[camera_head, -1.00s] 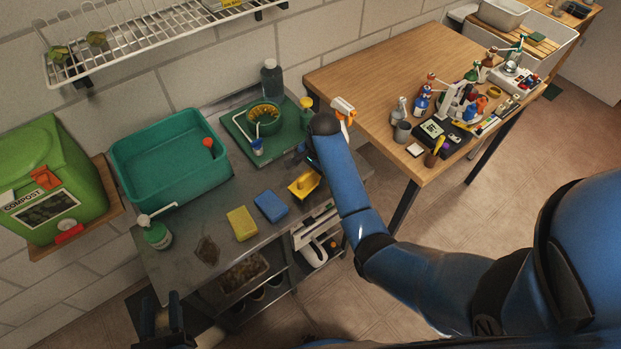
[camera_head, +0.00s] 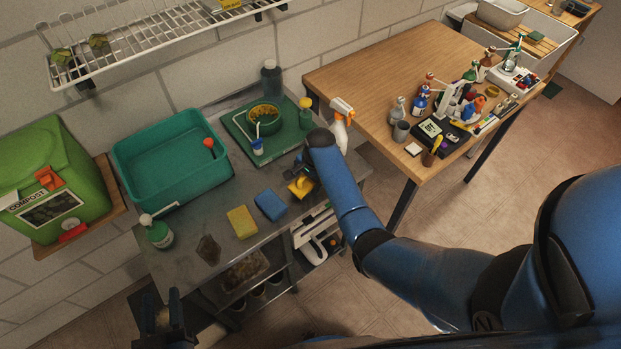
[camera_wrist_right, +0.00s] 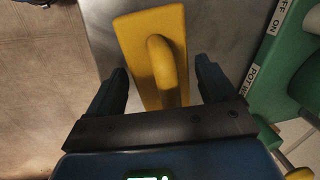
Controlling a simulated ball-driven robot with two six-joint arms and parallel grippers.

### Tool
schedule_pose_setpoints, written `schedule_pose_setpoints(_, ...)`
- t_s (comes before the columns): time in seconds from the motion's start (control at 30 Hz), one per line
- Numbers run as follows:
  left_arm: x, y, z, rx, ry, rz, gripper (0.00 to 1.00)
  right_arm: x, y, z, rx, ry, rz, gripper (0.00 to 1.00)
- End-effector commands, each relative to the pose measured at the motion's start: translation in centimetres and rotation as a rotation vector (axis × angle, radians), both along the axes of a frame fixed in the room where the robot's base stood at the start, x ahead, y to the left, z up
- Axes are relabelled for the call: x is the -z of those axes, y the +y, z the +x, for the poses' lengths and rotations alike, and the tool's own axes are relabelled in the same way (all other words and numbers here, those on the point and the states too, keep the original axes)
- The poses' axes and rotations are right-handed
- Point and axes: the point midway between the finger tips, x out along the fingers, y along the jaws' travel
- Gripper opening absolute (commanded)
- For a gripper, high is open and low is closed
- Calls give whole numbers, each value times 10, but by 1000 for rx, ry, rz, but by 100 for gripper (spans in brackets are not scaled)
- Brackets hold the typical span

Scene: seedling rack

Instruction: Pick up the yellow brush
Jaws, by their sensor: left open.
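The yellow brush (camera_head: 301,188) lies on the grey metal bench near its front right edge, partly covered by my right gripper. In the right wrist view the brush (camera_wrist_right: 133,55) shows a flat yellow block with a raised curved handle. My right gripper (camera_wrist_right: 162,68) is open, with one finger on each side of the handle. A gap shows between the handle and each finger. My left gripper (camera_head: 162,306) is open and empty at the bottom left of the head view, in front of the bench.
A blue sponge (camera_head: 270,205) and a yellow sponge (camera_head: 242,222) lie left of the brush. A green tray (camera_head: 236,127) with a bowl is behind it. A teal basin (camera_head: 133,181) stands left. A wooden table (camera_head: 350,80) is at the right.

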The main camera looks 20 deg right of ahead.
Motion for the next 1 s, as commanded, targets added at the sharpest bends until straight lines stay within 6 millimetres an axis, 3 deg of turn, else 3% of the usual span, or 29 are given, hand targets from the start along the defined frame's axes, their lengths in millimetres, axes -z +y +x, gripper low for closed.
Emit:
schedule_pose_setpoints(0.03,0,0,0,0,0,0,43,0,0,0,0,0,0,76)
schedule_pose_setpoints(0.3,0,0,0,0,0,0,43,0,0,0,0,0,0,34)
schedule_pose_setpoints(0.33,0,0,0,0,0,0,43,0,0,0,0,-1,1,33)
schedule_pose_setpoints(0.77,1,0,0,0,0,0,43,-7,0,0,0,-1,1,32)
schedule_pose_setpoints(1.0,4,0,0,0,0,0,43,-34,0,1,0,-6,0,32)
